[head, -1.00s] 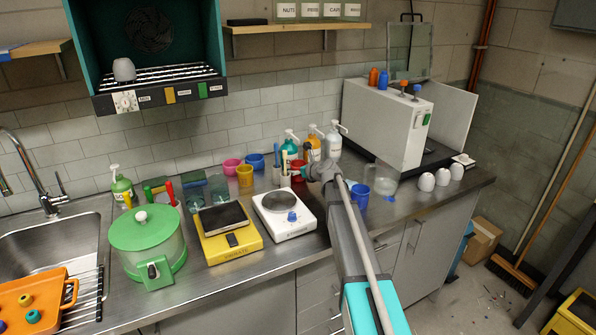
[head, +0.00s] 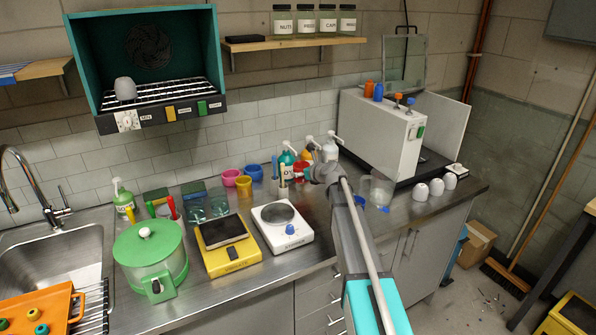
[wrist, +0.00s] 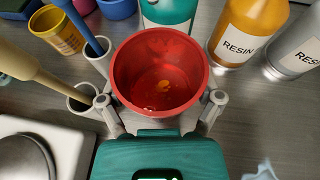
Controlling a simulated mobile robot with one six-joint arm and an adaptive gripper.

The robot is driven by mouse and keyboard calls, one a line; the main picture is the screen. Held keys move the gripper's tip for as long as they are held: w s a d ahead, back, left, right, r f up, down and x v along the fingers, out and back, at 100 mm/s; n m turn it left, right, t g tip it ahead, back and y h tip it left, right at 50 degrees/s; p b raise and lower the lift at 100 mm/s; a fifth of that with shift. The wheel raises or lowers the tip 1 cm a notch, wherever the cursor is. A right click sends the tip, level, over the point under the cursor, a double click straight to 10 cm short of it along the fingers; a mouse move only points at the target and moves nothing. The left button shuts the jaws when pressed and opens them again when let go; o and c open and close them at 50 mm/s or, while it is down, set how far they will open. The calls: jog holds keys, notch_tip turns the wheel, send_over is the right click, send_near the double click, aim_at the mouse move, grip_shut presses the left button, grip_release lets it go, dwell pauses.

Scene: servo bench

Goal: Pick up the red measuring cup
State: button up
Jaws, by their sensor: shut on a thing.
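The red measuring cup (wrist: 160,70) is in the middle of the wrist view, its open mouth facing the camera. A small yellow-orange patch shows on its inside. My gripper (wrist: 161,101) is shut on it, one finger at each side. In the head view the red cup (head: 300,167) shows just left of my gripper (head: 318,172), partly hidden by it and by things in front. How far the cup is above the counter is hard to tell.
Close around the cup are a teal bottle (wrist: 168,10), an orange resin bottle (wrist: 245,30), a grey resin bottle (wrist: 297,48) and holders with tools (wrist: 82,97). A yellow cup (wrist: 57,30) is farther left.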

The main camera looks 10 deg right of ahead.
aim_at(297, 166)
jog(key=shift+s+d+r+p, duration=0.35)
jog(key=shift+s+r+p, duration=0.3)
jog(key=shift+r, duration=0.1)
jog(key=shift+s+d+r+p, duration=0.3)
jog(key=shift+s+r+p, duration=0.25)
jog(key=shift+r, duration=0.2)
jog(key=shift+w+d+p+v, duration=0.15)
jog(key=shift+p+v, duration=0.45)
jog(key=shift+v, duration=0.85)
jog(key=shift+d+p+v, duration=0.15)
jog(key=shift+p+v, duration=0.45)
jog(key=shift+v, duration=0.9)
jog(key=shift+w+d+p+v, duration=0.15)
jog(key=shift+p+v, duration=0.45)
jog(key=shift+v, duration=0.85)
jog(key=shift+s+d+r, duration=0.1)
jog(key=shift+s, duration=0.1)
jog(key=shift+d, duration=0.1)
